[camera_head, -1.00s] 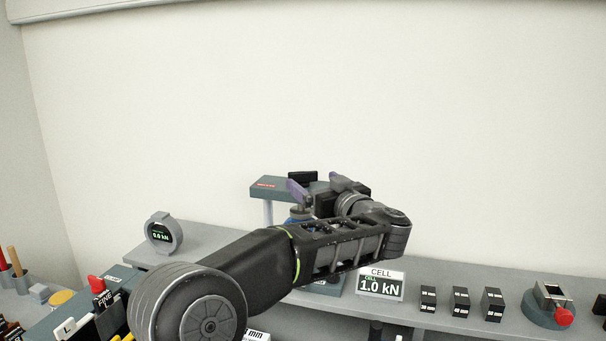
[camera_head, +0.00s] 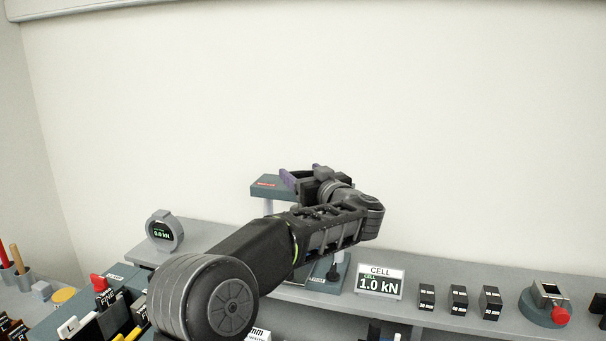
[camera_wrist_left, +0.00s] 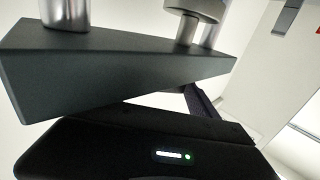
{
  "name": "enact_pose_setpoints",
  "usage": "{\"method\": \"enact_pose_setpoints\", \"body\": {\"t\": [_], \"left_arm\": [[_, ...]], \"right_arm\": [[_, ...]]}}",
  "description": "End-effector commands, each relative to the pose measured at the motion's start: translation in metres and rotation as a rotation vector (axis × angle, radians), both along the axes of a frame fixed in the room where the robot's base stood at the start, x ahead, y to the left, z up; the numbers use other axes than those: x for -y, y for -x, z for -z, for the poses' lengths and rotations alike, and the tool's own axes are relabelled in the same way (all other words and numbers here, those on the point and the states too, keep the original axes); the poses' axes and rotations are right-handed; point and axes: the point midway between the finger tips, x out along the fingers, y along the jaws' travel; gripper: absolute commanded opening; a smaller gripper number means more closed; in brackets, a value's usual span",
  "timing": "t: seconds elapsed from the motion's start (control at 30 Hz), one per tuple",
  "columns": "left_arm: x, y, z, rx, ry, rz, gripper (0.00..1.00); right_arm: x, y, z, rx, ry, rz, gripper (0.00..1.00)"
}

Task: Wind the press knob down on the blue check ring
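The press (camera_head: 270,187) stands on the shelf at the back middle, its grey crosshead and one post showing behind my left arm. My left gripper (camera_head: 304,178) is at the top of the press, beside or over the crosshead; one purple finger shows clearly. Its grip is not clear. The press knob and the blue check ring are hidden by my gripper and arm. In the left wrist view the dark crosshead (camera_wrist_left: 120,70), bright posts and a round metal screw foot (camera_wrist_left: 195,8) show close beyond my gripper body. My right gripper is not in view.
A CELL display (camera_head: 380,282) reading 1.0 kN, several black blocks (camera_head: 459,300) and a round fixture with a red knob (camera_head: 546,304) stand right. The wall behind is bare.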

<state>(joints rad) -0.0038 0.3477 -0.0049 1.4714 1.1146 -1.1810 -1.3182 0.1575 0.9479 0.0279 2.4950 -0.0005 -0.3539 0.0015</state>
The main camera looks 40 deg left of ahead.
Motion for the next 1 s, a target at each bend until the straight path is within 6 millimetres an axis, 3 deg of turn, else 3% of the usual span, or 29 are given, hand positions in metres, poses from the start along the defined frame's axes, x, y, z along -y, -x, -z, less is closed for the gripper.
{"method": "enact_pose_setpoints", "body": {"t": [0.5,1.0], "left_arm": [[0.0002,0.0001,-0.0002,0.000,0.000,0.000,0.27],[-0.0001,0.0003,-0.0011,0.000,-0.001,0.139,0.26]], "right_arm": [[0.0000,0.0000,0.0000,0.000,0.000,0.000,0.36],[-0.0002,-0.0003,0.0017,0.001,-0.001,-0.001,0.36]]}}
